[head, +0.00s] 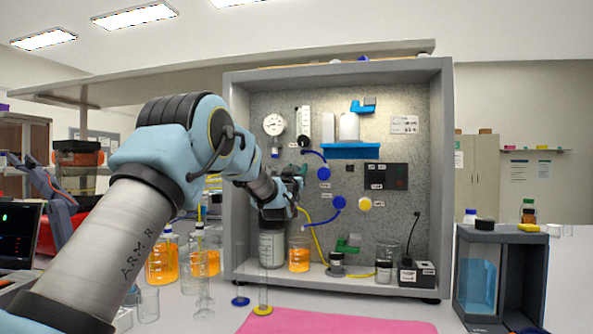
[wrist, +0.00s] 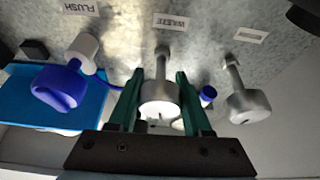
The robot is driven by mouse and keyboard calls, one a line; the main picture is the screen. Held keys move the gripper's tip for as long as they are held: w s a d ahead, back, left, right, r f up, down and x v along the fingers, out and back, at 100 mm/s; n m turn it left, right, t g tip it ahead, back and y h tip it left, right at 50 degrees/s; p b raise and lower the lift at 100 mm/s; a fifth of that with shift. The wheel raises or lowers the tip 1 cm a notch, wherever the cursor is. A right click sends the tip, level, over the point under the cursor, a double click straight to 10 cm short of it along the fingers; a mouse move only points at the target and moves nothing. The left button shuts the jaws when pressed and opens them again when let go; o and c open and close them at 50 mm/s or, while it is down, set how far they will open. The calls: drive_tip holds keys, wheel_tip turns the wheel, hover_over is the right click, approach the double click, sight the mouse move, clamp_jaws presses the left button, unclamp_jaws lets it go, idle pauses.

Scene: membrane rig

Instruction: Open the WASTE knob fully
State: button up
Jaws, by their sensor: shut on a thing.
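The WASTE knob (wrist: 160,95) is a pale metal knob on a stem below the WASTE label (wrist: 170,22) in the wrist view. My gripper (wrist: 160,100) has its two green fingers on either side of this knob and is shut on it. How far the knob is turned I cannot tell. In the head view my gripper (head: 293,184) is at the left part of the grey panel (head: 265,95), and the WASTE knob is hidden behind my arm there.
In the wrist view a blue knob (wrist: 60,88) under the FLUSH label (wrist: 80,8) is to the left, and another grey metal knob (wrist: 248,105) is close on the right. Below my gripper in the head view stand a large bottle (head: 271,247) and an orange-filled beaker (head: 299,257).

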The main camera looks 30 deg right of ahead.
clamp_jaws()
